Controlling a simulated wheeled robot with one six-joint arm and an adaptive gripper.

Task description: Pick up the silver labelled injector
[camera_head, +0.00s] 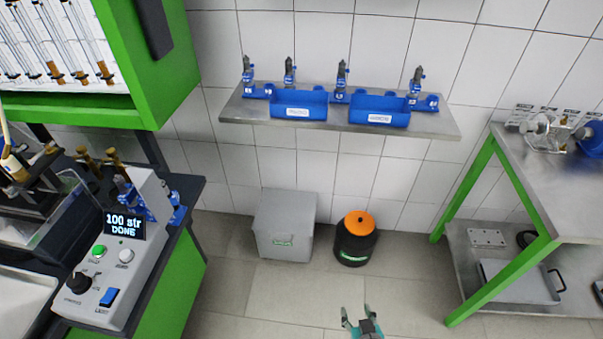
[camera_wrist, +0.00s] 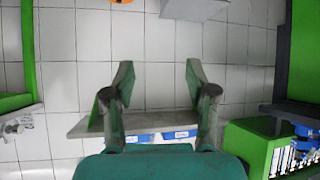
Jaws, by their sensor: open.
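Several grey, silver-looking injectors stand upright in blue holders on the wall shelf in the head view: one at the left end (camera_head: 248,70), one beside it (camera_head: 290,70), one in the middle (camera_head: 342,74) and one at the right (camera_head: 416,82). Small tags show on the holders, too small to read, so I cannot tell which is the silver labelled injector. My gripper (camera_head: 357,311) is at the bottom of the head view, well in front of the shelf. In the wrist view my gripper (camera_wrist: 159,68) is open with nothing between its fingers.
The metal shelf (camera_head: 237,112) carries two blue bins (camera_head: 298,103) (camera_head: 380,110). A grey box (camera_head: 284,228) and an orange-lidded black bin (camera_head: 356,240) stand below. A test unit (camera_head: 110,265) reading "100 str DONE" is left; a green-framed table (camera_head: 480,205) is right. The middle floor is clear.

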